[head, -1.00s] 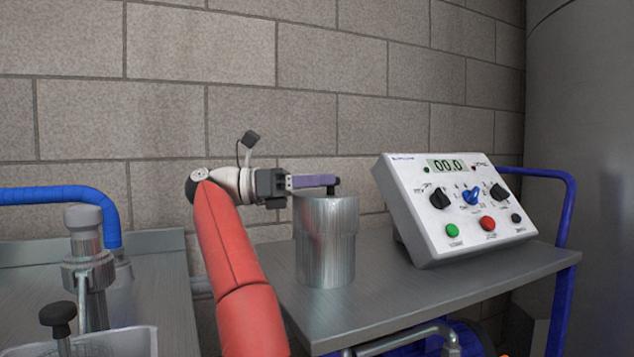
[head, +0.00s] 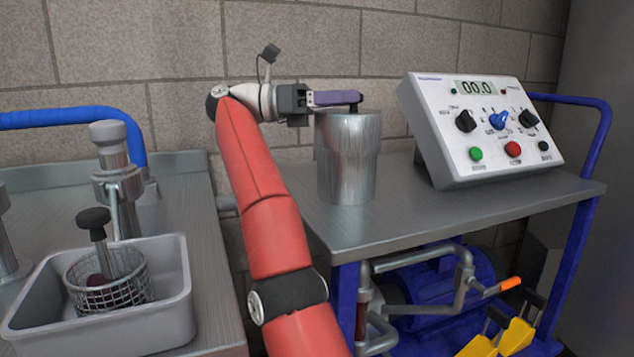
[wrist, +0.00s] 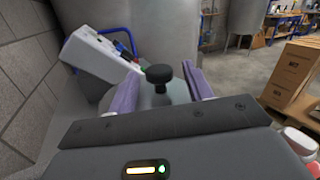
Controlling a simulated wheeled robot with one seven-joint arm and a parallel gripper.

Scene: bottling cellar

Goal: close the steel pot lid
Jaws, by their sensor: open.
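The steel pot (head: 347,165) stands upright on the steel cart top. Its lid (head: 345,113) shows almost edge-on at the pot's top, so I cannot tell how it sits. The lid's black knob (head: 356,107) stands at the tips of my gripper (head: 345,97), which reaches in from the left just above the lid. In the wrist view the knob (wrist: 159,75) stands between the two spread purple fingers of my gripper (wrist: 160,80), with part of the lid (wrist: 152,100) below it. The gripper is open; whether a finger touches the knob is unclear.
A control box (head: 490,150) with dials stands right of the pot on the cart (head: 440,212). A block wall is close behind. Cartons (wrist: 295,75) stand at right in the wrist view.

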